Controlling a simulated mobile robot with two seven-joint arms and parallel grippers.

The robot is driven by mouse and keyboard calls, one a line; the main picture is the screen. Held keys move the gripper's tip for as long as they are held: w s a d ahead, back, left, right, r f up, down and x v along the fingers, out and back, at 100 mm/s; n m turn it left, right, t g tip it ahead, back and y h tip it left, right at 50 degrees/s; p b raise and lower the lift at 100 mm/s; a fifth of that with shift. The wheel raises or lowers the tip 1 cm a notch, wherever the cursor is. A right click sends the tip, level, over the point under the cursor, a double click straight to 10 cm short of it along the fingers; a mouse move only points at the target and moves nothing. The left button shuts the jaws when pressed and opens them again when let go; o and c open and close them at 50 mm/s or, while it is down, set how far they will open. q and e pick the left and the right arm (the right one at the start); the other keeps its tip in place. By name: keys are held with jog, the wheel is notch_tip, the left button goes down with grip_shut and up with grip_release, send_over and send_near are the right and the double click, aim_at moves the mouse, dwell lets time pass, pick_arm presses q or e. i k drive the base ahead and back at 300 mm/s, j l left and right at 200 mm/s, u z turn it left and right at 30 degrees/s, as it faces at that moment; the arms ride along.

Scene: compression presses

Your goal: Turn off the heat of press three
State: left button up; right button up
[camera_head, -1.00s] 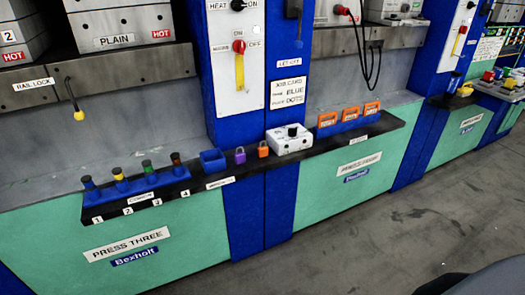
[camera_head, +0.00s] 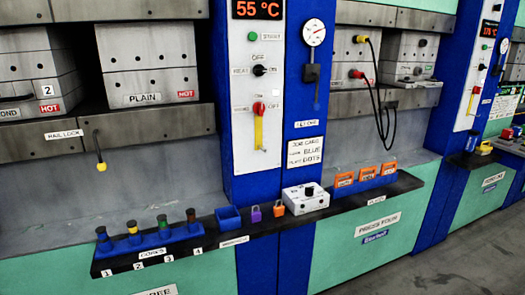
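The panel of press three (camera_head: 270,165) is a white strip on a blue column. A red-lit display (camera_head: 257,9) at its top reads 55 °C. The heat switch (camera_head: 260,70) is a small black rotary knob with OFF printed above it and small labels at its sides. Its pointer is too small to read surely. A red switch (camera_head: 258,107) with a yellow handle hanging down sits below it. A green button (camera_head: 252,36) sits above it. Neither gripper is in view.
A dark ledge (camera_head: 225,238) juts out below the panel. Hot plates (camera_head: 150,75) are at left. Black cables hang at right. Grey floor is clear at lower right.

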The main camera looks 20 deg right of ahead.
aim_at(258, 70)
jog(key=z, duration=0.4)
jog(key=i+z, duration=0.1)
jog(key=z, duration=0.3)
jog(key=i+z, duration=0.1)
jog(key=z, duration=0.75)
jog(key=i+j, duration=0.15)
jog(key=i, duration=0.3)
